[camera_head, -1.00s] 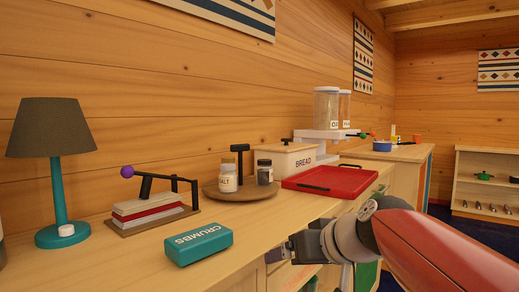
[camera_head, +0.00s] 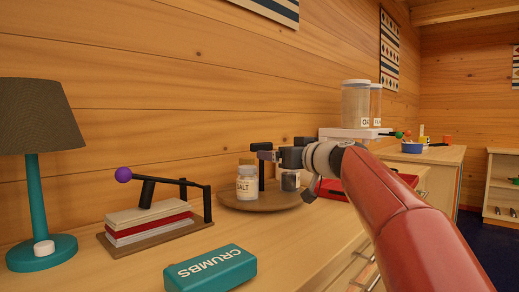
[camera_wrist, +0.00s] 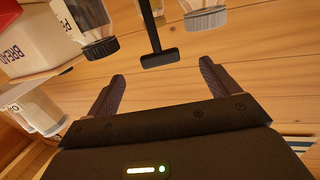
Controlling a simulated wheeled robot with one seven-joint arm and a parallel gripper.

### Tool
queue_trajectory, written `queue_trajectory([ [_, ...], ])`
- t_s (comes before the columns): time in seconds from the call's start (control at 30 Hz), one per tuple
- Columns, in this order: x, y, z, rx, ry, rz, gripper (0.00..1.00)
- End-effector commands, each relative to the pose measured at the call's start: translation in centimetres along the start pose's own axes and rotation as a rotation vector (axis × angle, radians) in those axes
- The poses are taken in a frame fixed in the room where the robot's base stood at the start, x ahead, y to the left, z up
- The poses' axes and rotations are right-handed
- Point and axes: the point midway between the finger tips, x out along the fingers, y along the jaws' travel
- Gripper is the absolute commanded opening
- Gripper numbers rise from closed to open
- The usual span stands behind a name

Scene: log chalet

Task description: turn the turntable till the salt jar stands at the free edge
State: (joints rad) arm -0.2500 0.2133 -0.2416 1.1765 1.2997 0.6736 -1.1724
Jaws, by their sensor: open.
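The round brown turntable (camera_head: 270,203) sits on the counter. The white-labelled salt jar (camera_head: 247,187) stands on its left part in the head view. The dark-labelled jar (camera_head: 290,181) stands on its right, partly behind my arm. A black T-shaped handle (camera_head: 261,172) rises between the jars. My gripper (camera_head: 268,155) is open at the height of the handle's top. In the wrist view, the crossbar (camera_wrist: 161,58) lies just beyond and between my fingertips (camera_wrist: 161,72), with the dark jar (camera_wrist: 98,35) to its left and the salt jar (camera_wrist: 205,12) to its right.
A teal CRUMBS box (camera_head: 210,270) lies on the counter in front. A press with a purple knob (camera_head: 123,174) and a lamp (camera_head: 38,130) stand left. A red tray (camera_head: 330,188) is partly hidden by my arm. The bread box (camera_wrist: 25,40) shows in the wrist view.

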Motion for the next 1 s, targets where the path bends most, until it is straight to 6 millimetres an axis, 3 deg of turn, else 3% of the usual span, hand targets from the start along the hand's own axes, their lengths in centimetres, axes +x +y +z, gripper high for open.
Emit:
queue_trajectory([
  [0.17,1.9,-0.1,-1.2,-0.032,0.051,-0.009,0.87],
  [0.6,8.2,-0.1,-1.7,-0.031,0.048,-0.008,0.87],
  [1.0,9.2,-0.1,-1.4,-0.03,0.05,-0.008,0.87],
])
